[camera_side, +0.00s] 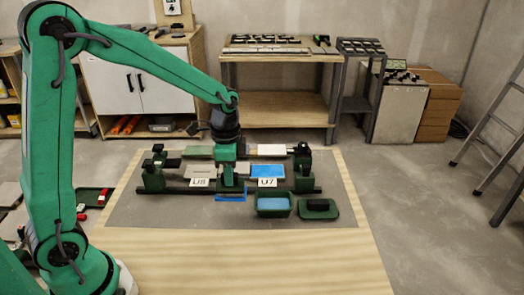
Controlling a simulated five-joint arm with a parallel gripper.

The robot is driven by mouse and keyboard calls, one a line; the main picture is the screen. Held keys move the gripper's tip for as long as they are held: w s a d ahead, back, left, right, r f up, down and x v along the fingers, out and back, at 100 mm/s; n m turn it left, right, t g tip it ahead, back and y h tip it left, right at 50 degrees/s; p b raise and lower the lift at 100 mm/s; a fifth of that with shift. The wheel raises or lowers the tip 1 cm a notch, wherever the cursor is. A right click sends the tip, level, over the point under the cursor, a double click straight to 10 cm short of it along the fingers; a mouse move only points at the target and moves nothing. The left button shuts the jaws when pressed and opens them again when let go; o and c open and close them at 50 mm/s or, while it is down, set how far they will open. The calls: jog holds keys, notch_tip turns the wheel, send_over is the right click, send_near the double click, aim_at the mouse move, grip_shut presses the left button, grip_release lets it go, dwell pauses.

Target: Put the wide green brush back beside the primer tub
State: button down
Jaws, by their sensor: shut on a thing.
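My gripper (229,170) points down over the middle of the work mat, between the panels marked U8 (200,172) and U7 (268,172). It is shut on the wide green brush, which is small here and hard to separate from the green wrist. The brush's lower end is just above or at the work; contact cannot be told. The primer tub (273,211) is a green box with blue liquid, to the right and nearer the camera. A green tray (331,214) with a black block on it sits right of the tub. The U7 panel has a blue face.
Dark green clamp stands (153,171) and (302,167) flank the panels, joined by a dark front rail. A blue strip (231,198) lies in front of my gripper. The front wooden table top (250,265) is clear. Shelves and a bench stand behind.

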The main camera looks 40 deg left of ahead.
aim_at(230, 190)
jog(key=shift+f, duration=1.7)
jog(key=shift+f, duration=1.55)
jog(key=c, duration=0.9)
grip_release()
jog(key=shift+r, duration=0.15)
jog(key=shift+r, duration=3.9)
